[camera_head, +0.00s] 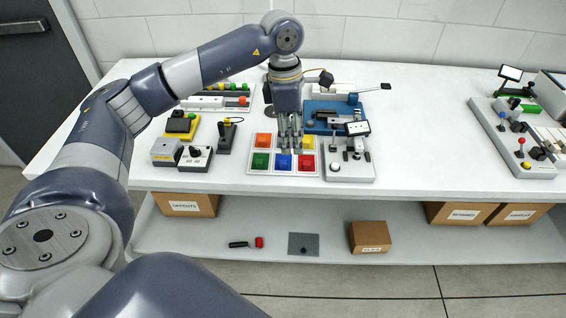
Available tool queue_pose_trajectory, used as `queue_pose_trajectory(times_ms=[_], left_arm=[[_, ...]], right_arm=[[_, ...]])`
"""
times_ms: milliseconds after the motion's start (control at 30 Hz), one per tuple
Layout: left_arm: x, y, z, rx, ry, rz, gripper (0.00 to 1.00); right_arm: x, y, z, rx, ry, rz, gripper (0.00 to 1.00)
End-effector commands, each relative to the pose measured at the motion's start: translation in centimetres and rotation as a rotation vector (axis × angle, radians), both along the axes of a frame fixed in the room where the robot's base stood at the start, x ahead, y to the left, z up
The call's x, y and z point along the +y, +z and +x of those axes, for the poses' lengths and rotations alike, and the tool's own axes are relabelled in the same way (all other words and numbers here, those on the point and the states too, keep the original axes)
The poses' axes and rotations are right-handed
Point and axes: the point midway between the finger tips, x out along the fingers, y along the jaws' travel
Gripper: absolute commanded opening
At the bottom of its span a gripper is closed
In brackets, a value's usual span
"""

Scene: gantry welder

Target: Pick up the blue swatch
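The blue swatch (284,163) lies in the front middle compartment of a white swatch tray (282,173) on the bench. A green swatch (260,161) is to its left and a red one (306,163) to its right. An orange swatch (263,140) and a yellow one (308,142) are in the back row. My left gripper (291,149) points down over the tray, just behind the blue swatch in the picture. It hides the back middle compartment. Its fingers look close together; whether they are parted is too small to tell. My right gripper is out of view.
A grey fixture with a round white knob (335,167) stands right of the tray, with a blue device (322,108) behind it. Small control boxes (196,157) stand to the left. Cardboard boxes (370,237) sit on the lower shelf.

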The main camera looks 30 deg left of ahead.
Motion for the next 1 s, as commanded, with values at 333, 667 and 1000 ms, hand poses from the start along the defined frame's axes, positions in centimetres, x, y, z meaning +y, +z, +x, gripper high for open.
queue_pose_trajectory(times_ms=[333, 667, 1000], left_arm=[[3.7, -1.8, -0.5, 0.03, 0.031, 0.112, 0.38], [3.5, -5.0, -0.3, 0.028, 0.032, 0.109, 0.38], [3.1, -9.4, 0.0, 0.026, 0.03, 0.108, 0.38]], right_arm=[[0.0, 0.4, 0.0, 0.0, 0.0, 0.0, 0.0], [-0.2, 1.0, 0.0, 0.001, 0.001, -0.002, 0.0], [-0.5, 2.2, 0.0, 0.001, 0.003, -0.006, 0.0]])
